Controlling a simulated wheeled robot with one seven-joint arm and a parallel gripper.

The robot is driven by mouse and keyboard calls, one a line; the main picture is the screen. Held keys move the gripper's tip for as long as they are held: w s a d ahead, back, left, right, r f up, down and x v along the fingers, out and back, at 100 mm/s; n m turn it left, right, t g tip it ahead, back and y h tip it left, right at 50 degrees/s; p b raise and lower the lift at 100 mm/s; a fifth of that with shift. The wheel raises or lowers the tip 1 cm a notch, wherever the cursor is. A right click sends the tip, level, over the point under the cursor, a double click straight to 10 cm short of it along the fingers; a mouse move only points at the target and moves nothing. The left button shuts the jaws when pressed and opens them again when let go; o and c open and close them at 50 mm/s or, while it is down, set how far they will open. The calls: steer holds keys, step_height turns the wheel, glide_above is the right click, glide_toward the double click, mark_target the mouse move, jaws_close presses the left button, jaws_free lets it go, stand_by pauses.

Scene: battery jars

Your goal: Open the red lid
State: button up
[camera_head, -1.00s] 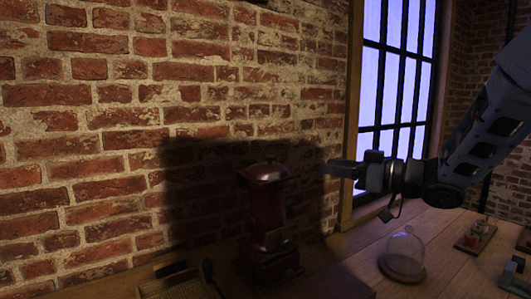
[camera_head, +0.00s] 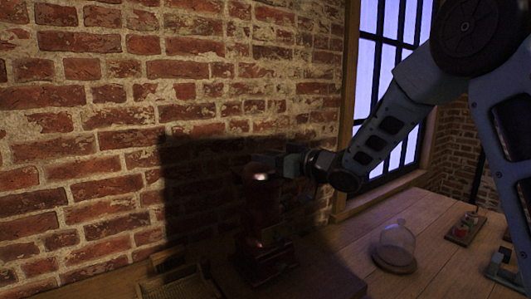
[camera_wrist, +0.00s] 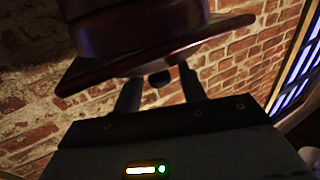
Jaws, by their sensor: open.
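The red lid (camera_head: 258,172) tops a tall dark red box-like body (camera_head: 262,225) by the brick wall, deep in shadow. In the wrist view, a dark red rounded part with a flat, wide plate (camera_wrist: 150,50) fills the upper middle; I take it to be the lid. My gripper (camera_head: 272,159) is at the lid's upper edge in the head view. Whether anything touches is unclear.
A glass dome on a round wooden base (camera_head: 397,249) stands on the wooden table to the right. A small tray with coloured pieces (camera_head: 465,228) is farther right. The brick wall (camera_head: 110,120) is close behind the lid. A barred window (camera_head: 372,90) is behind my arm.

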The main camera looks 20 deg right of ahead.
steer(key=shift+w+a, duration=0.3)
steer(key=shift+w, duration=0.05)
steer(key=shift+c, duration=0.2)
jaws_close()
steer(key=shift+r+p, duration=0.15)
steer(key=shift+p, duration=0.15)
